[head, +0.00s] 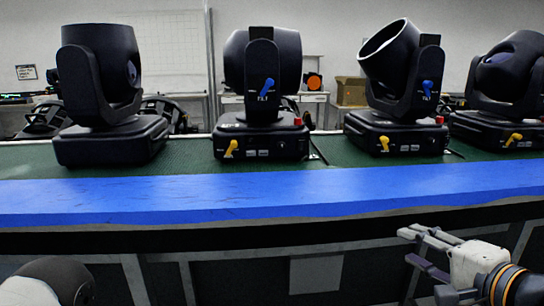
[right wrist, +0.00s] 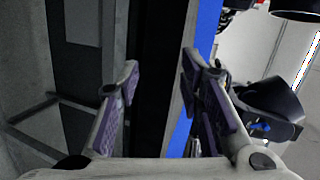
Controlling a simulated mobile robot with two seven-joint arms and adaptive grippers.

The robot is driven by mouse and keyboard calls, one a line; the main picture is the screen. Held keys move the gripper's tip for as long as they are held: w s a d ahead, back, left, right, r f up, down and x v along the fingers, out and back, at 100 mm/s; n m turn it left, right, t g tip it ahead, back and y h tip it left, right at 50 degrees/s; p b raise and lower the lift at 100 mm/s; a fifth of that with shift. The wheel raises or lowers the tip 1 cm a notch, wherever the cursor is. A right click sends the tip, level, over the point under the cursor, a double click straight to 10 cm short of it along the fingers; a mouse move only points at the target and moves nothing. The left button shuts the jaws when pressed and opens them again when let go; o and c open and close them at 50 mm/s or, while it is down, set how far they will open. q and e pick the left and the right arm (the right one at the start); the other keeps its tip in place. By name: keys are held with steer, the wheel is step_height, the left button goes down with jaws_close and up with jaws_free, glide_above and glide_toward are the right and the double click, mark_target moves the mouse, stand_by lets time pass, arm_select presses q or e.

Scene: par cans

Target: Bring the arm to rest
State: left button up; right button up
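My right gripper (head: 415,250) is at the lower right of the head view, in front of the table's front edge and below its top. In the right wrist view my right gripper (right wrist: 160,105) has its two purple-padded fingers spread apart with nothing between them. My left arm shows only as a rounded dark and white part at the lower left of the head view. My left gripper is out of the picture.
Several black moving-head lights, such as one at the left (head: 105,95) and one left of centre (head: 262,95), stand on the green table top (head: 190,158). They have blue and yellow levers. A blue strip (head: 270,196) runs along the table's front edge.

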steer(key=s+a+f+n+g, duration=0.2)
steer(key=a+f, duration=0.1)
steer(key=f, duration=0.3)
steer(key=s+a+f+n+g, duration=0.1)
steer(key=s+a+f+g, duration=0.2)
steer(key=f, duration=0.3)
steer(key=s+a+f+n+g, duration=0.2)
steer(key=s+f+n+g, duration=0.25)
steer(key=s+f, duration=0.7)
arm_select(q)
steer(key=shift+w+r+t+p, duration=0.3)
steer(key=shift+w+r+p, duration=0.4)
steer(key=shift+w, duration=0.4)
arm_select(e)
steer(key=s+d+f+n+g+h, duration=0.2)
steer(key=s+f+n+g, duration=0.1)
steer(key=s, duration=0.8)
steer(key=s+d+f+n+g+h, duration=0.1)
steer(key=s+d+f+n+g, duration=0.1)
steer(key=s, duration=1)
steer(key=shift+f+n+g+h, duration=0.4)
steer(key=shift+f+n+g, duration=0.25)
steer(key=shift+f+g, duration=0.3)
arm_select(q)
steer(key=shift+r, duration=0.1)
arm_select(e)
steer(key=shift+c, duration=0.5)
